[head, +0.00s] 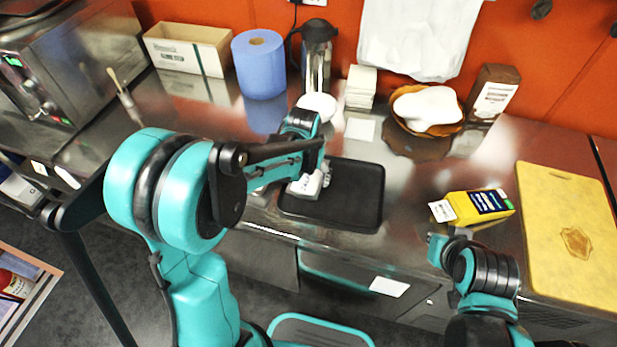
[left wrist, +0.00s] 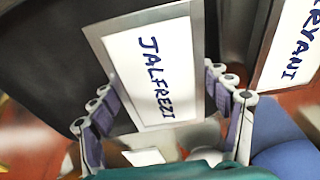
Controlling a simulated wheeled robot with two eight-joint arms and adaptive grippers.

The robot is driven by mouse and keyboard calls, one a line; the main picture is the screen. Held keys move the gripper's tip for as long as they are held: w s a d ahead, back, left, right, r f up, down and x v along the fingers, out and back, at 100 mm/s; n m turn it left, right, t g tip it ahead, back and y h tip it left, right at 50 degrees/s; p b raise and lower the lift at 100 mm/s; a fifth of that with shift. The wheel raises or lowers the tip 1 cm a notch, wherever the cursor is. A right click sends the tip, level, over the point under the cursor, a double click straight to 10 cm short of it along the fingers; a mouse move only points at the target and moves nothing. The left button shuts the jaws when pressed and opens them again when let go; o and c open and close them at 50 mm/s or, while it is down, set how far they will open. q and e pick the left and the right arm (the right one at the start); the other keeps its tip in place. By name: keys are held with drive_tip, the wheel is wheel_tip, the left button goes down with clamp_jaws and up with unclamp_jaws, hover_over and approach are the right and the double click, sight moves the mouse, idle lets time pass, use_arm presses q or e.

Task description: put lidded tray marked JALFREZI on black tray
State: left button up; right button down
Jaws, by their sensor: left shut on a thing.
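The lidded tray marked JALFREZI (left wrist: 155,75) shows its white label between the fingers of my left gripper (left wrist: 162,92) in the left wrist view. The gripper is shut on it. In the head view my left gripper (head: 311,182) is at the left part of the black tray (head: 352,195), and my arm hides most of the lidded tray. The black tray also shows as a dark surface in the left wrist view (left wrist: 45,65). I cannot tell whether the lidded tray touches it. My right forearm shows at lower right, but its gripper does not.
Another lidded tray, its label reading RYANI (left wrist: 292,45), is beside the JALFREZI one. A blue roll (head: 259,65), flask (head: 318,50) and bowl (head: 428,108) stand behind.

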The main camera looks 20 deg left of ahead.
use_arm(q)
drive_tip(key=shift+s+f, duration=0.1)
drive_tip(key=o, duration=1.5)
